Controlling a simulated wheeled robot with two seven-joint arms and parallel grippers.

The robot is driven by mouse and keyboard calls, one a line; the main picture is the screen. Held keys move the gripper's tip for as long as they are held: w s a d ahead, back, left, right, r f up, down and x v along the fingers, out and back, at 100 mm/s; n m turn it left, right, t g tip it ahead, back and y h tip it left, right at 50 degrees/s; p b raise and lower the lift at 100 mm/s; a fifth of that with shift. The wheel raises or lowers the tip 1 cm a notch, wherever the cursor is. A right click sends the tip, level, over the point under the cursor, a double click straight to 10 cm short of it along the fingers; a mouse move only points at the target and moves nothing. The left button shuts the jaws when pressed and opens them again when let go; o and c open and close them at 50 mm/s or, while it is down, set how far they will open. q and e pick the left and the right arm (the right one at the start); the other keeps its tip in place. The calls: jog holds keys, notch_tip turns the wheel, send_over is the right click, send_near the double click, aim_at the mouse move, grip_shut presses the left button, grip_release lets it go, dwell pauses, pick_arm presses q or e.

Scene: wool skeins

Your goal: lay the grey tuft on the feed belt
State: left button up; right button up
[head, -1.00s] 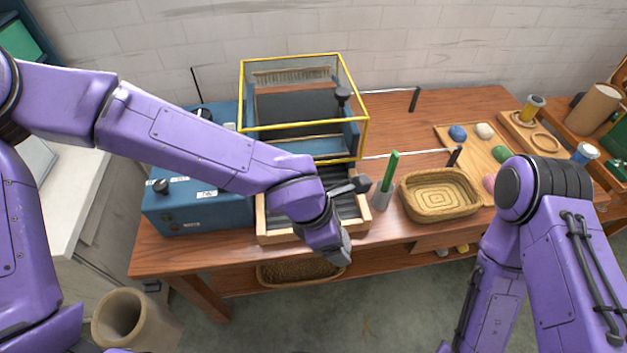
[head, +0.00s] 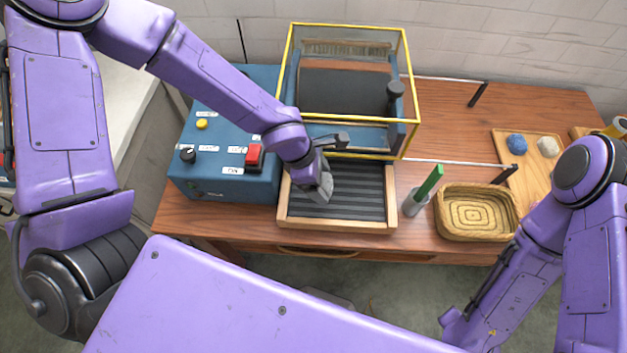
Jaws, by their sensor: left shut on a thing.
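The feed belt (head: 362,203) is a dark ribbed strip inside a pale wooden frame, in front of the yellow-edged guard. My left gripper (head: 321,194) is over the left part of the belt, pointing down. It is shut on the grey tuft, but the tuft is hard to tell from the grey fingers at this size. I cannot tell whether the tuft touches the belt. My right gripper is out of view; only its arm shows at the right.
A blue control box (head: 210,170) with a red switch (head: 254,156) stands left of the belt. The clear guard (head: 345,118) rises behind it. A green marker in a grey holder (head: 414,203) and a woven basket (head: 475,212) stand to the right. Blue (head: 516,144) and white (head: 547,146) tufts lie on a board.

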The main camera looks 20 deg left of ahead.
pick_arm(q)
jog(key=f, duration=0.1)
jog(key=w+a+f, duration=0.1)
jog(key=a+f, duration=0.1)
jog(key=shift+w+a+f+p, duration=0.25)
jog(key=shift+w+f+p, duration=0.05)
jog(key=shift+f+p, duration=0.05)
jog(key=shift+s+f+b, duration=0.25)
jog(key=shift+f+b, duration=0.15)
jog(key=shift+f, duration=0.45)
jog(key=shift+s+f, duration=0.15)
jog(key=shift+f, duration=0.35)
jog(key=shift+w+d, duration=0.1)
jog(key=shift+w, duration=0.1)
jog(key=o, duration=1)
jog(key=p+v, duration=0.2)
jog(key=v, duration=1)
jog(key=shift+p, duration=0.3)
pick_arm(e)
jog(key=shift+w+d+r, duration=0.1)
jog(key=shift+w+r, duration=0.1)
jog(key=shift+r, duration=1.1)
